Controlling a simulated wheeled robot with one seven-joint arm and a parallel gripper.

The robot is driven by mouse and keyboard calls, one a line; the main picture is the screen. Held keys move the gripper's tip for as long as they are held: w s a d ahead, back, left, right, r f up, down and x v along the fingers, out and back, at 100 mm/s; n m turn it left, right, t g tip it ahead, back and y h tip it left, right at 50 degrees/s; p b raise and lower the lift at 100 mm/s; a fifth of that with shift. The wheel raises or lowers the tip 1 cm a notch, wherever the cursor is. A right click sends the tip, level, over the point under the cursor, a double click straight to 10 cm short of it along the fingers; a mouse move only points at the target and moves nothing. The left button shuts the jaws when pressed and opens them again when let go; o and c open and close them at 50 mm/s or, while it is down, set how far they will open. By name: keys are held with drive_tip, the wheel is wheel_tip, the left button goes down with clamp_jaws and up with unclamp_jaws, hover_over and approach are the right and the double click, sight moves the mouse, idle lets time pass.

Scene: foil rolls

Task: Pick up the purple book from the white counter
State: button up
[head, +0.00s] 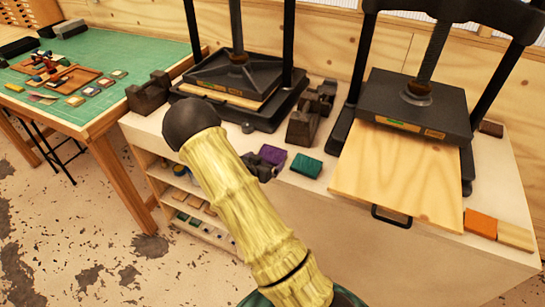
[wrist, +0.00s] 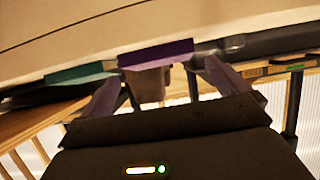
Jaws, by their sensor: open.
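The purple book (head: 271,155) lies on the white counter (head: 500,180) between the two black presses, close to the front edge. A teal book (head: 306,165) lies just to its right. My gripper (head: 262,170) is at the front edge of the counter beside the purple book, partly hidden behind my arm. In the wrist view the purple book (wrist: 155,52) appears ahead of and between the spread fingers of my gripper (wrist: 162,74). The gripper is open with nothing held. I cannot tell whether the fingers touch the book. The teal book (wrist: 80,74) shows to the left there.
The left press (head: 236,75) and right press (head: 415,100) stand behind. A wooden board (head: 395,175) juts forward from the right press. Dark blocks (head: 303,127) stand behind the books. An orange block (head: 481,224) lies at right. A green-topped table (head: 130,60) is at left.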

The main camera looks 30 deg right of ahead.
sight(272, 155)
drive_tip(key=p+x, duration=0.1)
drive_tip(key=x, duration=0.4)
drive_tip(key=shift+d+f+p, duration=0.1)
drive_tip(key=shift+p, duration=0.2)
drive_tip(key=shift+s, duration=0.1)
drive_tip(key=c, duration=0.8)
